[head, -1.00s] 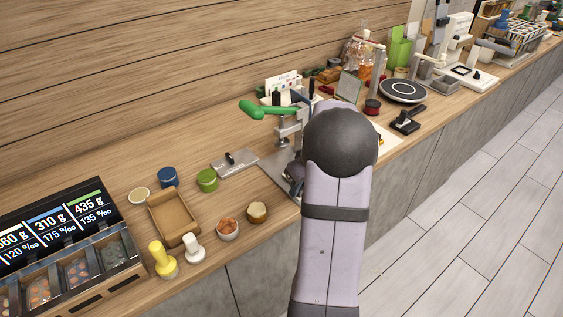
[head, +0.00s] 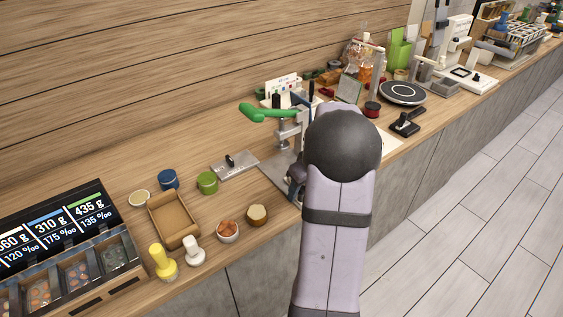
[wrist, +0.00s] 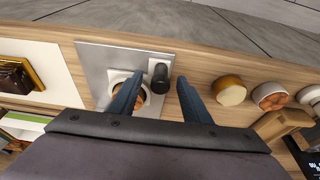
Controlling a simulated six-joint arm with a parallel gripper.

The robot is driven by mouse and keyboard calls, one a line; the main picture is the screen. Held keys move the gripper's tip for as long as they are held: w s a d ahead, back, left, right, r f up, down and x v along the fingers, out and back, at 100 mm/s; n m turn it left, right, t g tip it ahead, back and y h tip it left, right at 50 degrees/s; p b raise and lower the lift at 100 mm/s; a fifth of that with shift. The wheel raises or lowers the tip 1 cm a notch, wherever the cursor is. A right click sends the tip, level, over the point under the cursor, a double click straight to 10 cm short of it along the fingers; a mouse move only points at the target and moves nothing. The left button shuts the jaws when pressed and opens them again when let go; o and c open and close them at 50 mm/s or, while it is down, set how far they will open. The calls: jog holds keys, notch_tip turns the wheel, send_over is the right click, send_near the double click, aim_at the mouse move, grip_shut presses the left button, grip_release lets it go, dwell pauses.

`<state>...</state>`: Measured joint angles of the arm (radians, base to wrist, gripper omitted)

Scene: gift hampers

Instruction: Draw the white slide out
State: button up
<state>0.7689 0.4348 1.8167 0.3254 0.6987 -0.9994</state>
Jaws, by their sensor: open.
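The white slide (wrist: 116,76) shows in the wrist view as a pale plate on a grey metal base (wrist: 95,56). A round opening with something orange-brown lies in it, partly hidden by my left finger. An upright black knob (wrist: 160,82) stands at its right side. My gripper (wrist: 160,88) is open, with its two blue-grey fingers apart on either side of the knob. I cannot tell whether either finger touches it.
In the head view a brown tray (head: 172,219), a green jar (head: 207,182) and small bowls (head: 228,232) stand left of the press. A grey plate with a black knob (head: 234,166) lies beside it. A black round plate (head: 403,92) is at the right.

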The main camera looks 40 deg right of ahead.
jog(key=shift+r+p, duration=2.05)
jog(key=shift+r, duration=1.1)
jog(key=b+v, duration=0.2)
jog(key=v, duration=0.5)
jog(key=shift+r, duration=0.15)
